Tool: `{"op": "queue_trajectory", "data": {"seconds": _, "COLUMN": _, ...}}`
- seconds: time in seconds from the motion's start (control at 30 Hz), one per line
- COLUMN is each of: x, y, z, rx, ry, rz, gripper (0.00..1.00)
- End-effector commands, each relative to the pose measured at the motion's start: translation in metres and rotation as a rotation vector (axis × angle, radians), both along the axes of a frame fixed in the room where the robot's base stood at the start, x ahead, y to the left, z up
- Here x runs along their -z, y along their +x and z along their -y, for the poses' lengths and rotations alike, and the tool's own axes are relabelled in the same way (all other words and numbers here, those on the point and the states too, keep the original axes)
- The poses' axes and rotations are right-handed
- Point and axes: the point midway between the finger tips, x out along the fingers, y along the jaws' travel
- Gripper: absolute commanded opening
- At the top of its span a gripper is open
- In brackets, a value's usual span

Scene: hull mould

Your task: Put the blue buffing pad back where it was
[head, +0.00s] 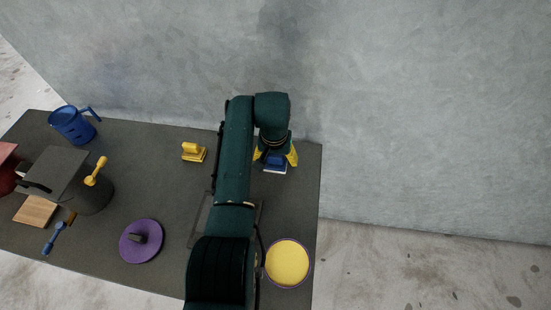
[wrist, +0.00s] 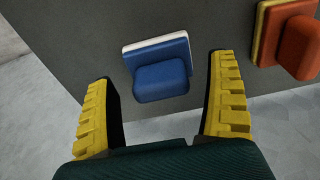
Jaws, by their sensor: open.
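The blue buffing pad, a blue block on a thin white base, stands on the dark table near its far right corner in the head view (head: 275,166). In the wrist view the blue pad (wrist: 160,75) lies ahead, between the fingertips and apart from both. My gripper (head: 276,158) is open above the pad, its yellow fingers to either side of it. In the wrist view the open gripper (wrist: 163,70) holds nothing. The arm hides part of the table left of the pad in the head view.
An orange block on a yellow base (wrist: 297,42) stands beside the pad in the wrist view. A yellow block (head: 194,152) is farther left. A yellow disc (head: 287,262), purple disc (head: 142,241) and blue jug (head: 73,126) are on the table. A wall (head: 420,120) rises behind.

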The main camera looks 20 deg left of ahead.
Motion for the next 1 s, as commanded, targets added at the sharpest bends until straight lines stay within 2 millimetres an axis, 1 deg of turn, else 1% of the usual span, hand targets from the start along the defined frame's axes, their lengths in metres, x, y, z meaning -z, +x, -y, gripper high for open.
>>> {"op": "queue_trajectory", "data": {"seconds": 0.03, "x": -0.018, "y": 0.000, "z": 0.000, "rx": 0.000, "ry": 0.002, "rz": 0.006, "gripper": 0.89}}
{"op": "queue_trajectory", "data": {"seconds": 0.1, "x": -0.036, "y": -0.002, "z": 0.000, "rx": 0.000, "ry": 0.002, "rz": 0.006, "gripper": 0.89}}
{"op": "queue_trajectory", "data": {"seconds": 0.2, "x": -0.062, "y": -0.006, "z": 0.001, "rx": -0.001, "ry": 0.002, "rz": 0.005, "gripper": 0.89}}
{"op": "queue_trajectory", "data": {"seconds": 0.33, "x": -0.088, "y": -0.009, "z": 0.002, "rx": -0.001, "ry": 0.001, "rz": 0.004, "gripper": 0.89}}
{"op": "queue_trajectory", "data": {"seconds": 0.4, "x": -0.096, "y": -0.011, "z": 0.002, "rx": -0.001, "ry": 0.000, "rz": 0.002, "gripper": 0.89}}
{"op": "queue_trajectory", "data": {"seconds": 0.5, "x": -0.102, "y": -0.012, "z": 0.003, "rx": -0.001, "ry": 0.000, "rz": 0.001, "gripper": 0.89}}
{"op": "queue_trajectory", "data": {"seconds": 0.73, "x": -0.104, "y": -0.011, "z": 0.003, "rx": 0.000, "ry": 0.001, "rz": 0.004, "gripper": 0.89}}
{"op": "queue_trajectory", "data": {"seconds": 0.8, "x": -0.106, "y": -0.006, "z": 0.006, "rx": 0.007, "ry": 0.013, "rz": 0.034, "gripper": 0.89}}
{"op": "queue_trajectory", "data": {"seconds": 0.87, "x": -0.111, "y": 0.005, "z": 0.013, "rx": 0.018, "ry": 0.036, "rz": 0.100, "gripper": 0.89}}
{"op": "queue_trajectory", "data": {"seconds": 0.97, "x": -0.134, "y": 0.031, "z": 0.034, "rx": 0.049, "ry": 0.098, "rz": 0.294, "gripper": 0.89}}
{"op": "queue_trajectory", "data": {"seconds": 1.0, "x": -0.148, "y": 0.040, "z": 0.046, "rx": 0.064, "ry": 0.126, "rz": 0.393, "gripper": 0.89}}
